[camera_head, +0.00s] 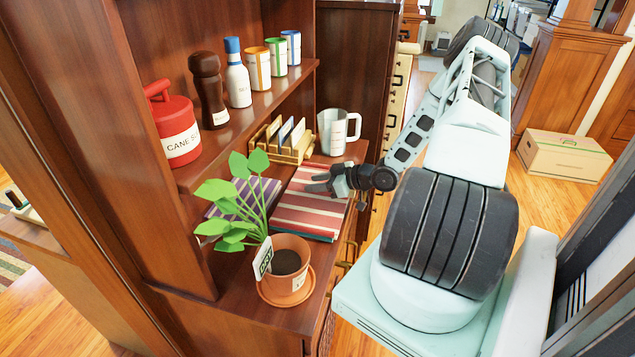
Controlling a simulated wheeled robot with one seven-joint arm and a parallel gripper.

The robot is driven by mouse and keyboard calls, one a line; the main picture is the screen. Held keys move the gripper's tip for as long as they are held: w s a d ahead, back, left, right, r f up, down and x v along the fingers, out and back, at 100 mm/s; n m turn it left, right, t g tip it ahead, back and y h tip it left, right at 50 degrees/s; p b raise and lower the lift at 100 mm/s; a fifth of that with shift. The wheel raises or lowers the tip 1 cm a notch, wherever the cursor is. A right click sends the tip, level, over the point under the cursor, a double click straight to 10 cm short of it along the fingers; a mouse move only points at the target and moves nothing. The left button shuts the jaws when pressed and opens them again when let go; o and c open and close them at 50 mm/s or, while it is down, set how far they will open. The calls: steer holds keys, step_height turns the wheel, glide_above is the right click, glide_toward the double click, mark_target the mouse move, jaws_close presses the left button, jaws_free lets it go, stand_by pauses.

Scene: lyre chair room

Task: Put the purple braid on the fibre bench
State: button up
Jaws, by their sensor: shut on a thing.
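My gripper (318,182) reaches in from the right, low over the shelf unit's counter. Its dark fingers point left above a red, cream and mauve striped flat stack (306,216). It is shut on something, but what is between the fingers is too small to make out. A purple striped flat piece (262,190) lies to the left of the red stack, partly behind a plant. I cannot tell whether it is the purple braid. No thing here can be surely told as the fibre bench.
A potted plant (287,277) stands at the counter's front. A wooden card rack (296,150) and a metal mug (332,132) stand behind the stack. The shelf above holds a red canister (172,128), a grinder (207,88) and several tins. A box (563,156) sits on the floor.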

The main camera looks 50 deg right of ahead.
steer(key=shift+f, duration=0.3)
steer(key=o, duration=1.1)
steer(key=shift+r, duration=0.1)
steer(key=shift+c, duration=0.2)
